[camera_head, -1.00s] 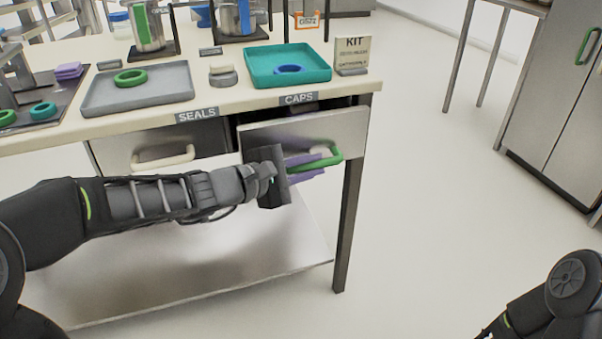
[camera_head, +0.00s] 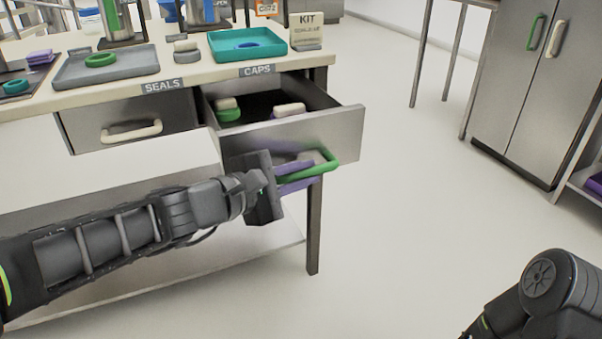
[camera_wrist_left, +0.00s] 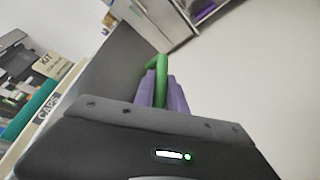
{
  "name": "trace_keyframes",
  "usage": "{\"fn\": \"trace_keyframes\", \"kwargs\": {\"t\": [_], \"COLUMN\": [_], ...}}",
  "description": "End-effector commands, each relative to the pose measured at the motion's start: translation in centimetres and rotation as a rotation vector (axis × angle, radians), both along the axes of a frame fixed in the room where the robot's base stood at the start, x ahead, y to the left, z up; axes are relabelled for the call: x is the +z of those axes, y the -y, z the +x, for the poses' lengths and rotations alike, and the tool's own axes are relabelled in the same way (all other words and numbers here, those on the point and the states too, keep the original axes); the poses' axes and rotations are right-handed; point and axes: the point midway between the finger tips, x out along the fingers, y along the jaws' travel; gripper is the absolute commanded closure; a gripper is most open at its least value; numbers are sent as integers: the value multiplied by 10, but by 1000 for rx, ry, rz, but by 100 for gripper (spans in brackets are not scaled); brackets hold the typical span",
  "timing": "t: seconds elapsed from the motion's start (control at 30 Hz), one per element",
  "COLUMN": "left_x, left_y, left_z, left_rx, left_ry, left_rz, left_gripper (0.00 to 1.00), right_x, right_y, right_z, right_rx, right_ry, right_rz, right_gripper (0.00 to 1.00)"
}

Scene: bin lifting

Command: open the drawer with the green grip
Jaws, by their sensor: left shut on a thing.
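The drawer under the CAPS label (camera_head: 345,124) stands well out from the bench, and its inside shows from above. Green and cream caps (camera_head: 228,113) lie inside it at the left, and a cream piece (camera_head: 289,109) lies near its front. Its green grip (camera_head: 327,166) is on the front panel. My left gripper (camera_head: 298,173) has its purple fingers shut on the grip; the left wrist view also shows the green grip (camera_wrist_left: 161,75) between the purple fingers. My right arm shows at the lower right, but its gripper is outside the picture.
The closed SEALS drawer (camera_head: 105,132) with a cream handle (camera_head: 132,131) is to the left. On the bench stand a grey tray (camera_head: 70,79), a teal tray (camera_head: 273,39) and a KIT sign (camera_head: 305,30). The floor to the right is clear up to a steel cabinet (camera_head: 520,90).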

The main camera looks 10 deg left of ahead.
Motion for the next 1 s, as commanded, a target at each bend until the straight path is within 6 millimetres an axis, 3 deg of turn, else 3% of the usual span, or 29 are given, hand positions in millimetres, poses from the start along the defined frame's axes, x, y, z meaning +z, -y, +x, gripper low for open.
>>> {"fn": "trace_keyframes", "kwargs": {"t": [0.2,0.23,0.5,0.8,1.0], "left_x": [0,0,0,1,9], "left_y": [-1,-1,0,-2,-15], "left_z": [0,0,0,-1,-17], "left_rx": [2,1,1,0,2], "left_ry": [-1,-1,-1,0,1], "left_rz": [0,0,0,0,1], "left_gripper": [100,83,62,62,62], "right_x": [0,0,0,2,11], "right_y": [0,0,0,0,0], "right_z": [0,0,0,0,-2], "right_rx": [0,0,0,0,2], "right_ry": [0,0,0,-1,-2], "right_rz": [0,0,0,0,-1], "right_gripper": [64,64,64,64,64]}}
